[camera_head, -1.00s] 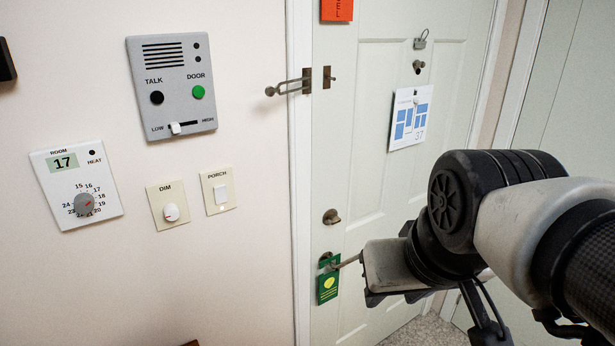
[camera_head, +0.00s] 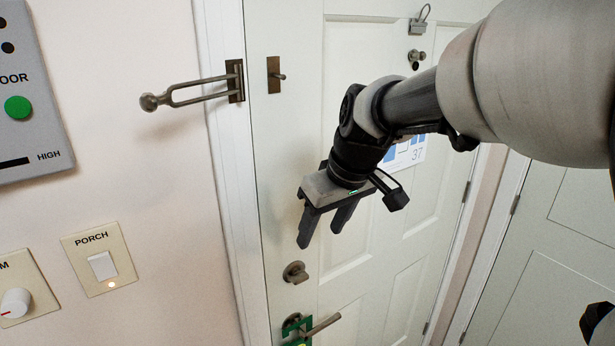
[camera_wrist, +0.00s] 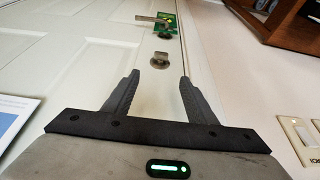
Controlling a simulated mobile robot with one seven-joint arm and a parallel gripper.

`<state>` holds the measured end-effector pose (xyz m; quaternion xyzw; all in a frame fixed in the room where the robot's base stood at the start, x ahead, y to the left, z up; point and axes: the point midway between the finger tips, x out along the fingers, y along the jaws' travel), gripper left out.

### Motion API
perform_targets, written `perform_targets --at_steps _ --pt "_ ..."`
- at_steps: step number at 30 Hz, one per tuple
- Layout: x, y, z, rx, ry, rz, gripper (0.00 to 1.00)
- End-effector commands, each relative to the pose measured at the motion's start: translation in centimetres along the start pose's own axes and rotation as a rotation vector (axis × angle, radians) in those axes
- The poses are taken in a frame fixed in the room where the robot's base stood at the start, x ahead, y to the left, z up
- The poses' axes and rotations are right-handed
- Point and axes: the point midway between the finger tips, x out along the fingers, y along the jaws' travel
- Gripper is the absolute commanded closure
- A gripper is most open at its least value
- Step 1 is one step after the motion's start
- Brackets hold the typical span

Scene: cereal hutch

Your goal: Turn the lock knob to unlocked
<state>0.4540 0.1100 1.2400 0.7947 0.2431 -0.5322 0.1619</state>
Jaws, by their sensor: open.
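The lock knob (camera_head: 295,272) is a small dark bronze turn-piece on a round plate on the pale door (camera_head: 350,240), above the lever handle (camera_head: 322,325). In the wrist view the knob (camera_wrist: 160,60) shows beyond my fingertips and between their lines, with the handle (camera_wrist: 152,19) past it. My gripper (camera_head: 320,238) is open and empty, up and to the right of the knob in the head view, apart from it. The two fingers also show in the wrist view (camera_wrist: 158,80). Nothing hides the knob.
A swing-bar latch (camera_head: 190,92) sticks out from the door frame at upper left. A green tag (camera_head: 299,330) hangs on the handle. A white porch switch (camera_head: 102,265) is on the wall. A wooden shelf (camera_wrist: 285,25) shows in the wrist view.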

Motion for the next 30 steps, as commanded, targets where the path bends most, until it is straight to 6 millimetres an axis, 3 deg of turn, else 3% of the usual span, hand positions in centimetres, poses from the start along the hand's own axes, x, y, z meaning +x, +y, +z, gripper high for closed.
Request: perform_targets --at_steps 7,24,30 --pt "2.9 -0.1 0.0 -0.003 -0.004 -0.004 0.48" --pt "14.8 -0.1 0.0 -0.002 -0.003 -0.003 0.48" --pt "16.9 -0.1 0.0 -0.001 -0.001 -0.002 0.48"
